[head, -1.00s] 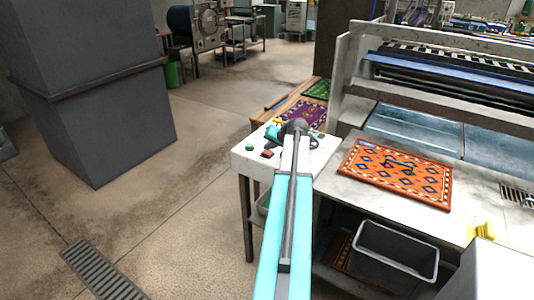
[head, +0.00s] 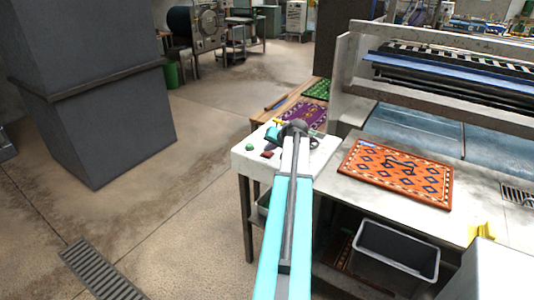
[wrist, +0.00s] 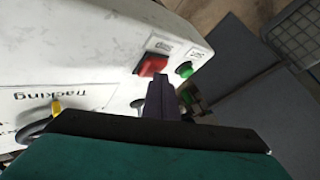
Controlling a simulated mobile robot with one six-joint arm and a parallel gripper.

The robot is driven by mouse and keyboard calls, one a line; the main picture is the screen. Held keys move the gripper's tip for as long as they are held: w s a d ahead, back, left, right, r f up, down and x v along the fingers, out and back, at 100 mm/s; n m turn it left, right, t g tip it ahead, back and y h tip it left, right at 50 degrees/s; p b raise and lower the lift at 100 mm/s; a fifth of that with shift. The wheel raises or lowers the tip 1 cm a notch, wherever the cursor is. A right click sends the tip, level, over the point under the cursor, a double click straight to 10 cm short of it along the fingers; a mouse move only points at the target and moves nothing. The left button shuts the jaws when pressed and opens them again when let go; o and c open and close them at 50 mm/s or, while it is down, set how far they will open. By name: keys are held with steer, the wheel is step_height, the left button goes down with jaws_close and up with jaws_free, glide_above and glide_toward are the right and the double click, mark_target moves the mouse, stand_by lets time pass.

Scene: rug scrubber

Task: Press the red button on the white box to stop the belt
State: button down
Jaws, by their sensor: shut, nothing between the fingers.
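The white box (head: 246,160) stands at the left end of the machine's metal table. Its red button (head: 267,154) and green button (head: 249,147) sit on its top in the head view. The red button (wrist: 153,65) and green button (wrist: 184,69) also show in the wrist view. My gripper (wrist: 160,92) is shut and empty, with its dark fingertips just below the red button in that picture. I cannot tell if they touch it. In the head view my arm hides part of the box, and the teal gripper (head: 272,133) shows behind the buttons.
A patterned orange rug (head: 396,172) lies on the metal table right of my arm. A grey bin (head: 396,250) sits below it. Open floor lies left of the box.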

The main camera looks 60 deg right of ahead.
mark_target(269, 154)
stand_by(0.6)
steer(key=shift+r+p, duration=0.4)
steer(key=shift+r, duration=0.5)
steer(key=shift+r, duration=0.1)
steer(key=shift+r+p, duration=1.15)
steer(key=shift+r, duration=1.25)
